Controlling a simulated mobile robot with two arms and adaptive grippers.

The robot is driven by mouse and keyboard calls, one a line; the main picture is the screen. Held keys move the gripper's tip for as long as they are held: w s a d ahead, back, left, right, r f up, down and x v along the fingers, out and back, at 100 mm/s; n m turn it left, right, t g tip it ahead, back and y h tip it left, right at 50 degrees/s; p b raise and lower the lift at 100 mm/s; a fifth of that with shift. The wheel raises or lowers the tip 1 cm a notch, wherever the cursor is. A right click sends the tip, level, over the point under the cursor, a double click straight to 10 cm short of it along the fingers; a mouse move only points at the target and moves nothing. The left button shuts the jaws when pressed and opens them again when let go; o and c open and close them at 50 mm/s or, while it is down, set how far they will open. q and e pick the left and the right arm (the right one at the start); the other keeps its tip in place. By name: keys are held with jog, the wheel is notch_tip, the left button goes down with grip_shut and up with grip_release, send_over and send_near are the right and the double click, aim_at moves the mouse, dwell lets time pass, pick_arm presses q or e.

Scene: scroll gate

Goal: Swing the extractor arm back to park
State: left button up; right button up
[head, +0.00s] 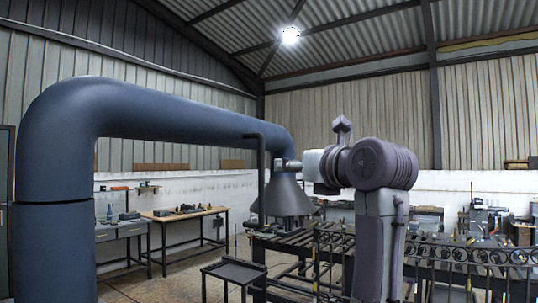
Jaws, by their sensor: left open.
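The extractor arm (190,115) is a thick blue-grey duct. It rises from a wide upright pipe at the left, bends over and reaches right to a cone-shaped hood (285,198). The hood hangs over a dark slatted workbench (290,242). A thin dark bar (262,175) hangs down on the hood's left side. My left gripper (284,163) is at the end of my purple-grey arm, level with the hood's neck. It is small in view, and I cannot tell whether it touches the hood or bar. My right gripper is out of view.
A low dark stand (234,272) is in front of the bench. Workbenches with tools (184,213) line the back wall. Open floor (180,277) lies at the lower left.

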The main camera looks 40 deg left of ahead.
aim_at(263, 164)
pick_arm(q)
jog(key=p+x, duration=0.3)
jog(key=x, duration=0.3)
jog(key=p+x, duration=0.3)
jog(key=x, duration=0.3)
jog(key=shift+a+r, duration=0.25)
jog(key=shift+w+a+f+p, duration=0.2)
jog(key=shift+a+p, duration=0.2)
jog(key=shift+a, duration=0.2)
jog(key=shift+c, duration=0.3)
grip_shut()
